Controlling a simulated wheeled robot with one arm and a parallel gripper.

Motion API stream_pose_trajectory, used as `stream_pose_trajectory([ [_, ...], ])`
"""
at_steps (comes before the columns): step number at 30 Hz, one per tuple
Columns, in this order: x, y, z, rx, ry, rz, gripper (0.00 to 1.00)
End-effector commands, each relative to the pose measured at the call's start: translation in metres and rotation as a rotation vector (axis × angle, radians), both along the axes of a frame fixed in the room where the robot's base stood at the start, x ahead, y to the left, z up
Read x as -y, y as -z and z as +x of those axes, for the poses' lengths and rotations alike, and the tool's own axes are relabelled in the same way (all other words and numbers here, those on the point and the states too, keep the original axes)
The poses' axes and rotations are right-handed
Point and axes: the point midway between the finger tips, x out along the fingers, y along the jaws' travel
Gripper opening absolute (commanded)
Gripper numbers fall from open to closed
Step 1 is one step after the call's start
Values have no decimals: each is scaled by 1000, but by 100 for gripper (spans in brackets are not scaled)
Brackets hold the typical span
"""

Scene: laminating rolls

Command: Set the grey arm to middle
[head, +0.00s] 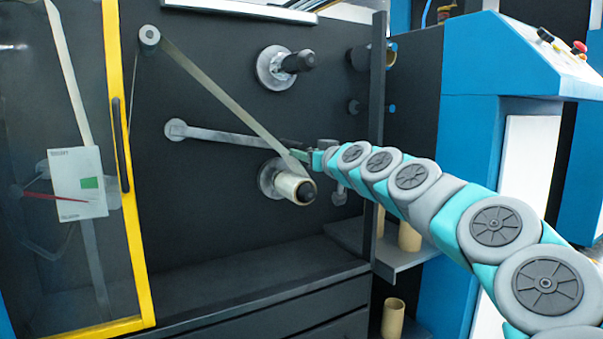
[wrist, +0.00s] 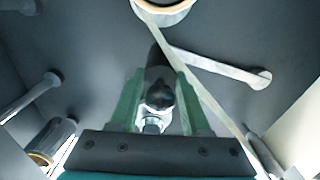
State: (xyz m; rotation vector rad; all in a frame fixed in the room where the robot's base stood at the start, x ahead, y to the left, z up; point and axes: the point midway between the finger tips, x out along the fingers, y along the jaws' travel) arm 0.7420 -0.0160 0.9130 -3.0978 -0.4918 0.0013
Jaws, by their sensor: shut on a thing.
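The grey arm (head: 225,136) is a flat bar on the dark machine panel. In the head view it runs from a pivot at the left, sloping slightly down to the right. My gripper (head: 312,153) is at its right end. In the wrist view the grey arm (wrist: 222,68) runs from its round pivot at the right towards the middle. There my gripper (wrist: 157,100) has its green fingers on both sides of a dark handle (wrist: 158,88), shut on it. The joint between handle and bar is partly hidden.
A tan web (head: 215,90) runs from a small upper roller (head: 149,38) across the grey arm to a roll (head: 290,186) just below my gripper. A black spindle (head: 285,64) sticks out above. A short grey lever (head: 340,190) is beside the roll. A yellow-framed door (head: 128,200) stands left.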

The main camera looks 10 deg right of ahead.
Motion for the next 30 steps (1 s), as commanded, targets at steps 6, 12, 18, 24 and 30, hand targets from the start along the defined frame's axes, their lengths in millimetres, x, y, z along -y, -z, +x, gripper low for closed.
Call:
stream_pose_trajectory([
  [6, 4, -27, 2, 32, 2, -96, 0],
  [12, 5, -49, 2, 55, 1, -165, 0],
  [18, 5, -58, 1, 65, 2, -191, 0],
  [24, 5, -58, 1, 64, 1, -192, 0],
  [30, 5, -57, 1, 64, 1, -192, 60],
])
